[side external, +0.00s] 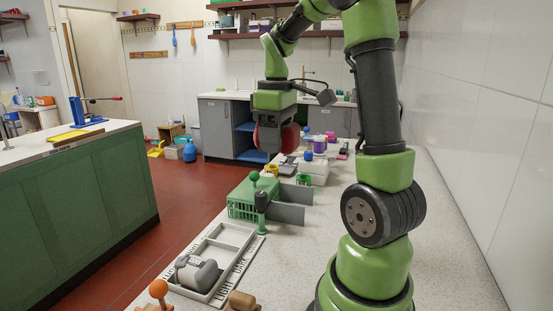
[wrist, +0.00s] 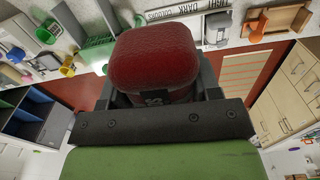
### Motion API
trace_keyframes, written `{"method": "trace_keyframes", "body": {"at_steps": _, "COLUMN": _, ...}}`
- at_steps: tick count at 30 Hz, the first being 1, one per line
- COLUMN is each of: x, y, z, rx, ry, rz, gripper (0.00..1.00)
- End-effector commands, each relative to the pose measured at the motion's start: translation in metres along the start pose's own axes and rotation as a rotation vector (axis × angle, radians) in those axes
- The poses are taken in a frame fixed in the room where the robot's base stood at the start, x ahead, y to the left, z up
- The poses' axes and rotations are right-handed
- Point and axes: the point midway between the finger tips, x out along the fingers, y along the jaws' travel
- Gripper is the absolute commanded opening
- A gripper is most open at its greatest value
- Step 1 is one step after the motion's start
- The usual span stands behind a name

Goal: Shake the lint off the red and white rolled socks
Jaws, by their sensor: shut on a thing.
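My gripper (side external: 272,148) is raised above the far part of the stone counter, pointing down. It is shut on the red rolled socks (side external: 288,138), held clear of everything below. In the wrist view the socks (wrist: 152,58) look like a rounded red bundle between the jaws, with a small dark marked patch near the gripper. No white part and no lint can be made out. Below and nearer the side camera, a pale divided tray (side external: 238,233) lies on the counter. A grey rolled bundle (side external: 205,273) lies in its near compartment. Lettering along its edge includes LIGHT and DARK.
A green crate (side external: 242,211) stands beyond the tray, with upright grey plates (side external: 290,214) and a dark-knobbed green post (side external: 262,215) beside it. An orange knob (side external: 158,289) and a brown wooden piece (side external: 240,300) are at the near edge. Bottles (side external: 320,144) stand farther back.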

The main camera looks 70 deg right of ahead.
Motion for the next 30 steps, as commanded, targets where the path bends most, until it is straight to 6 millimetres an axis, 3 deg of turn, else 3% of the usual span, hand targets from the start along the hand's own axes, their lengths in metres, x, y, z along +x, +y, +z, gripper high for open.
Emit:
{"method": "trace_keyframes", "body": {"at_steps": 4, "x": 0.017, "y": -0.001, "z": 0.001, "rx": -0.002, "ry": -0.006, "rz": -0.005, "gripper": 0.40}}
{"method": "trace_keyframes", "body": {"at_steps": 12, "x": 0.087, "y": -0.001, "z": 0.001, "rx": 0.000, "ry": -0.008, "rz": -0.008, "gripper": 0.40}}
{"method": "trace_keyframes", "body": {"at_steps": 15, "x": 0.104, "y": -0.001, "z": 0.001, "rx": 0.000, "ry": -0.005, "rz": -0.005, "gripper": 0.40}}
{"method": "trace_keyframes", "body": {"at_steps": 30, "x": 0.109, "y": 0.000, "z": 0.000, "rx": 0.000, "ry": 0.000, "rz": -0.001, "gripper": 0.40}}
